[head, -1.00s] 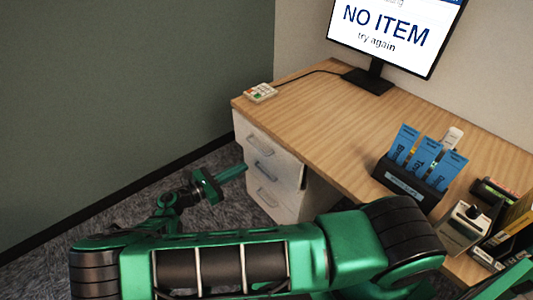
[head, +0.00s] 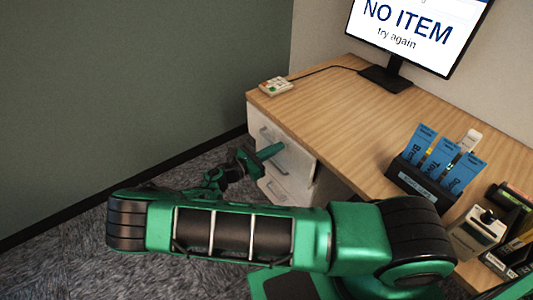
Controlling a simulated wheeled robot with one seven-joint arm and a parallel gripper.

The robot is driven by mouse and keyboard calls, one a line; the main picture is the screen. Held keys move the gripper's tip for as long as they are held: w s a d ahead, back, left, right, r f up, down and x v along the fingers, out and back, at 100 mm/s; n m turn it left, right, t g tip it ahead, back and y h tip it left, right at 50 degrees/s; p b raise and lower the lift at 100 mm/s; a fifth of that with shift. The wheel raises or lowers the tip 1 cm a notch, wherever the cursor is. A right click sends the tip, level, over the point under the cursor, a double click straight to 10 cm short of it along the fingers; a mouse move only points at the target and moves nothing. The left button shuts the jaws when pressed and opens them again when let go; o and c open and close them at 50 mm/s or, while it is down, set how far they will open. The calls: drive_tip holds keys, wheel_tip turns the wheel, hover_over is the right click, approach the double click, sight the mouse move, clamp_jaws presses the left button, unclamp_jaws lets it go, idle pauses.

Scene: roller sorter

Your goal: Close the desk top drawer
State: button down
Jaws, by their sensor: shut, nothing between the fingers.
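The wooden desk (head: 330,110) has a white drawer unit under its left end with three drawer fronts. The top drawer (head: 258,116) is just below the desk top, and its pale handle is partly in view. I cannot tell clearly how far it stands out. The lower fronts show below it, with a handle (head: 281,168) in view. My gripper (head: 276,151) is shut and empty, its green fingers pointing right in front of the drawer fronts. It overlaps them in the picture; whether it touches is unclear. My arm crosses the lower part of the view.
A monitor (head: 412,28) reading "NO ITEM try again" stands on the desk. A small keypad (head: 276,87) sits at the desk's left corner. A holder with blue cards (head: 438,165) and a card device (head: 478,232) are at the right. Carpet (head: 70,240) left of the desk is clear.

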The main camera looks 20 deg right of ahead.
sight(287, 142)
drive_tip(key=shift+w+d, duration=0.2)
drive_tip(key=shift+d, duration=0.45)
drive_tip(key=shift+d, duration=0.1)
drive_tip(key=shift+x, duration=2.3)
drive_tip(key=shift+r, duration=0.15)
drive_tip(key=v, duration=1.4)
drive_tip(key=shift+a, duration=0.4)
drive_tip(key=shift+d, duration=0.1)
